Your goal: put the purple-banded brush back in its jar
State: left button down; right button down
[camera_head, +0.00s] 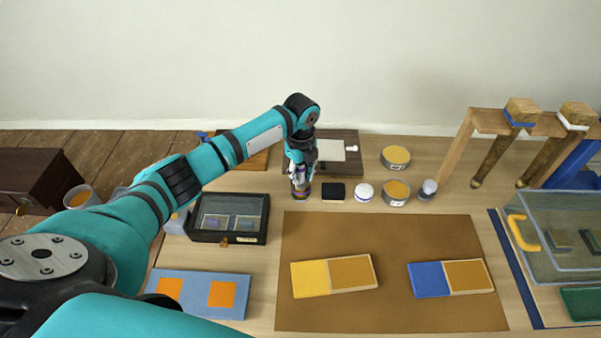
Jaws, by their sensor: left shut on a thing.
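My left gripper (300,183) reaches down at the back middle of the table, fingers pointing down. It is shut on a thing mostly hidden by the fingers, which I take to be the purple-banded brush. A small round shape with purple and yellowish bands (301,194) shows right under the fingertips. Whether this is the brush's end or a jar around it is too small to tell. To its right stand a small white round pot (364,192) and a pale pot with a blue band (428,189). My right gripper is not in view.
A black block (333,191) sits close right of the gripper. Two yellow-topped tins (396,157) (396,192) stand farther right. A dark glass-lidded case (229,218) is front left. A brown mat (390,235) lies in front; a clear bin (560,265) and wooden frame (500,121) are right.

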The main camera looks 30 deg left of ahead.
pick_arm(q)
jog(key=c, duration=1.1)
grip_release()
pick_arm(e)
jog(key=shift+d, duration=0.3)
pick_arm(q)
notch_tip(320, 180, up, 12)
jog(key=shift+f+b, duration=0.25)
jog(key=shift+b, duration=0.65)
jog(key=shift+r, duration=0.25)
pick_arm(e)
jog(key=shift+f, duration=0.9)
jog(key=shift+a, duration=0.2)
